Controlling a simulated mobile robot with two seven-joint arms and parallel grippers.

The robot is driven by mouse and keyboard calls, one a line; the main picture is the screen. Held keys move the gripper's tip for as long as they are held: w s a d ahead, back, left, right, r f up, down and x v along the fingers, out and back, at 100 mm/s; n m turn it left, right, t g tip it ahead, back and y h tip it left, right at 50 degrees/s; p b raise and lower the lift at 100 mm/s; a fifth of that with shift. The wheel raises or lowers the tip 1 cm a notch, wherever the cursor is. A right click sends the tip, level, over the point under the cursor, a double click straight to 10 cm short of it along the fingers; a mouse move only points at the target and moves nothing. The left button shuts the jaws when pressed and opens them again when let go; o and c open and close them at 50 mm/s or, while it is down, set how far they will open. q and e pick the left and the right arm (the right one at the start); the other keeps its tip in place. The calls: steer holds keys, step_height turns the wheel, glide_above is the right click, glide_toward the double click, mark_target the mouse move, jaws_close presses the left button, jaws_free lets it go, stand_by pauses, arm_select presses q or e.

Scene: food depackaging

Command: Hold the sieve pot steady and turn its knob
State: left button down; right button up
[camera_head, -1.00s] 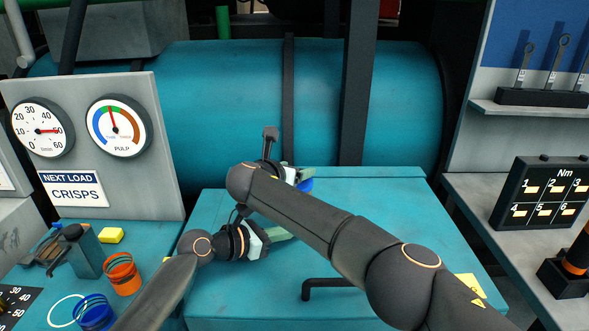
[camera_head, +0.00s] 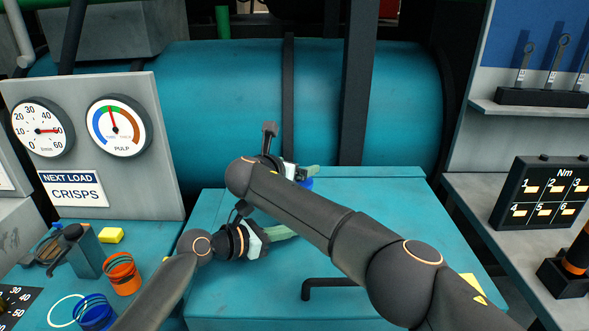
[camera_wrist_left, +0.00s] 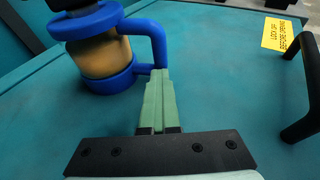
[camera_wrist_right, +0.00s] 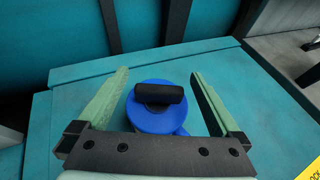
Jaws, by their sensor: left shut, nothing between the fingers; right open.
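The sieve pot has a blue lid and base, a tan body and a blue side handle; it stands upright in the left wrist view (camera_wrist_left: 98,55). In the head view only a bit of its blue (camera_head: 307,184) shows behind my right arm. Its black bar knob (camera_wrist_right: 159,93) is on the lid in the right wrist view. My left gripper (camera_wrist_left: 159,72) is shut and empty, its tips at the lower end of the handle; I cannot tell whether they touch. My right gripper (camera_wrist_right: 158,75) is open above the pot, one finger on each side of the lid and knob.
The pot stands on a teal box top (camera_head: 215,275) with a black bar handle (camera_head: 325,284) and yellow label (camera_wrist_left: 277,34). At left are orange (camera_head: 122,274) and blue (camera_head: 94,311) ring-shaped parts and a yellow block (camera_head: 111,235). A large teal drum (camera_head: 230,110) lies behind.

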step_height(320, 180, up, 9)
steer(key=shift+r, duration=0.1)
stand_by(0.3)
steer(key=shift+w, duration=0.25)
steer(key=shift+c, duration=1.4)
steer(key=w+d+n+t+y, duration=0.1)
steer(key=w+y, duration=0.1)
steer(key=w+n+t+y, duration=0.1)
steer(key=w+t+y, duration=0.1)
steer(key=w, duration=0.1)
steer(key=w+d+t+y, duration=0.1)
steer(key=w+y, duration=0.1)
steer(key=w, duration=0.1)
steer(key=shift+d+f+n+t, duration=0.2)
steer(key=shift+d+n+t, duration=0.1)
steer(key=shift+d+n, duration=0.1)
steer(key=c, duration=0.5)
steer(key=s+d+f+n+g+y, duration=0.5)
steer(key=s+n+y, duration=0.2)
steer(key=n+y, duration=0.1)
steer(key=s+d+f+n+g+y, duration=0.4)
steer(key=s+f+n+g+y, duration=0.1)
steer(key=s+n+y, duration=0.25)
steer(key=shift+y, duration=0.25)
steer(key=x, duration=0.7)
steer(key=w+x, duration=0.1)
steer(key=x, duration=0.3)
steer(key=shift+a+r, duration=0.1)
steer(key=shift+r, duration=0.1)
